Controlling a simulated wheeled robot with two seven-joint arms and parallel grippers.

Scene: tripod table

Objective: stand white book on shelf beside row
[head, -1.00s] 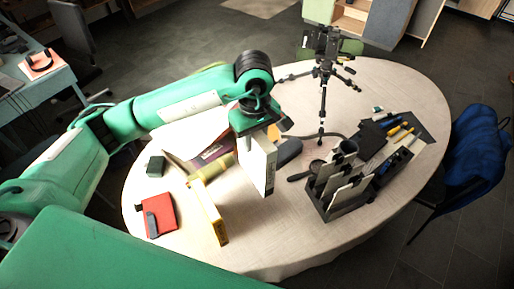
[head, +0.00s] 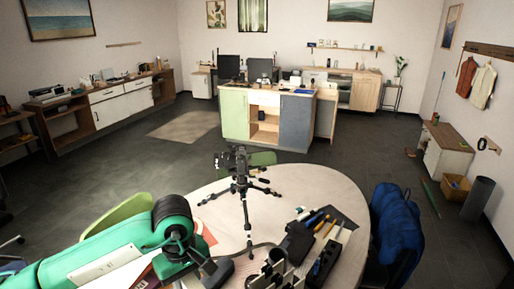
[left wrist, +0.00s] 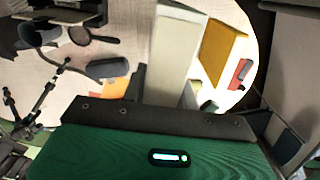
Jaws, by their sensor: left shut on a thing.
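My left gripper (left wrist: 165,97) is shut on a white book (left wrist: 178,45), which extends away from the dark jaws in the left wrist view. In the head view only the wrist and part of the left gripper (head: 200,262) show at the bottom edge; the held book is out of frame there. A narrow wall shelf (head: 345,48) with small items hangs at the back right, and a low shelf unit (head: 97,108) stands along the left wall. I cannot tell which shelf bears the row. My right gripper is not in view.
The round table (head: 295,180) bears a black tripod (head: 243,190), a pen tray (head: 325,225) and a card holder (head: 275,268). A yellow book (left wrist: 220,50) shows below my left wrist. A chair with blue cloth (head: 395,235) stands right. Grey floor (head: 120,160) is open beyond the table.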

